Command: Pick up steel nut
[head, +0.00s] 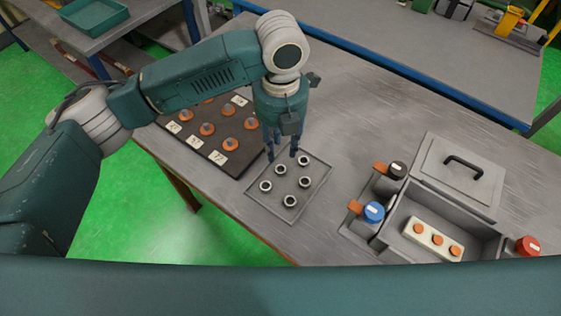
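Several steel nuts, small dark-centred rings, lie apart on a shallow grey tray (262,206) in the middle of the table. One nut (279,169) is at the back left of the tray and another nut (303,160) at the back right. A nut (290,200) lies nearest the front. My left gripper (282,155) points down over the tray's back edge, just behind the two back nuts. Its fingers are apart and I see nothing between them. Its exact height above the tray is hard to tell. My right gripper does not show.
A dark board (225,165) with orange pieces and white labels lies left of the tray. To the right stands a grey box (478,228) with orange-topped parts, a lid with a black handle (463,166), and blue (374,211), black and red cylinders around it. Bare table lies behind the tray.

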